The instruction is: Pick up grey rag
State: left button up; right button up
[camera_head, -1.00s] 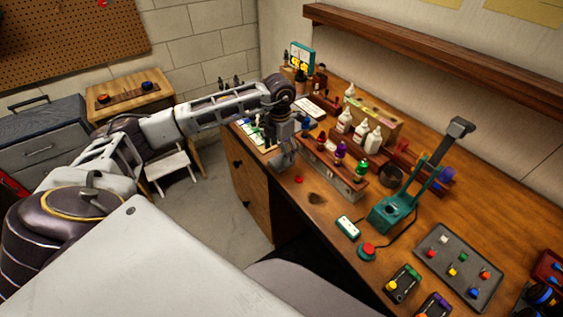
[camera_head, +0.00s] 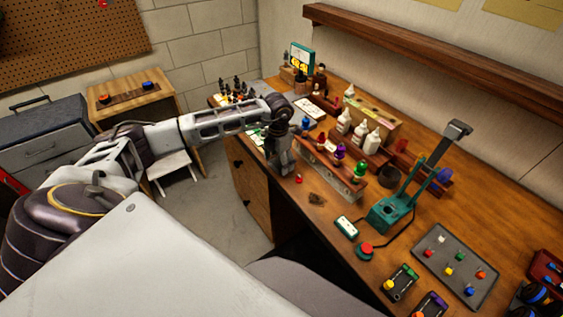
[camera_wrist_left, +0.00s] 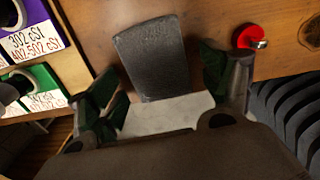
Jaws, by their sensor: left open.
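A grey, cloth-textured piece, which looks like the grey rag (camera_wrist_left: 150,55), lies on the wooden bench top in the left wrist view. A lighter grey part shows below it, nearer my gripper; I cannot tell for sure whether it is the same cloth. My left gripper (camera_wrist_left: 165,92) is open, its two fingers apart on either side of the grey piece. I see no grip on it. In the head view my left gripper (camera_head: 283,170) is at the bench's front edge and I cannot make out the rag there. My right gripper is not in view.
A small red-topped item (camera_wrist_left: 250,37) lies close beyond the right finger. On the bench (camera_head: 335,222) are a bottle rack (camera_head: 335,172), a teal stand (camera_head: 390,212) and a parts tray (camera_head: 455,265).

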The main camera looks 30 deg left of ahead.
aim_at(279, 162)
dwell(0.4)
pick_arm(q)
jog(key=c, duration=0.9)
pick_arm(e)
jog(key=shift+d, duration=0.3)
pick_arm(q)
jog(key=shift+c, duration=0.2)
notch_tip(279, 162, up, 10)
jog(key=b, duration=0.1)
jog(key=shift+b, duration=0.3)
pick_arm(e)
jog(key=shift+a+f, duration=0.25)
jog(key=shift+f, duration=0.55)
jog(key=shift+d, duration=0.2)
pick_arm(q)
jog(key=shift+o, duration=0.9)
jog(key=shift+c, duration=1.2)
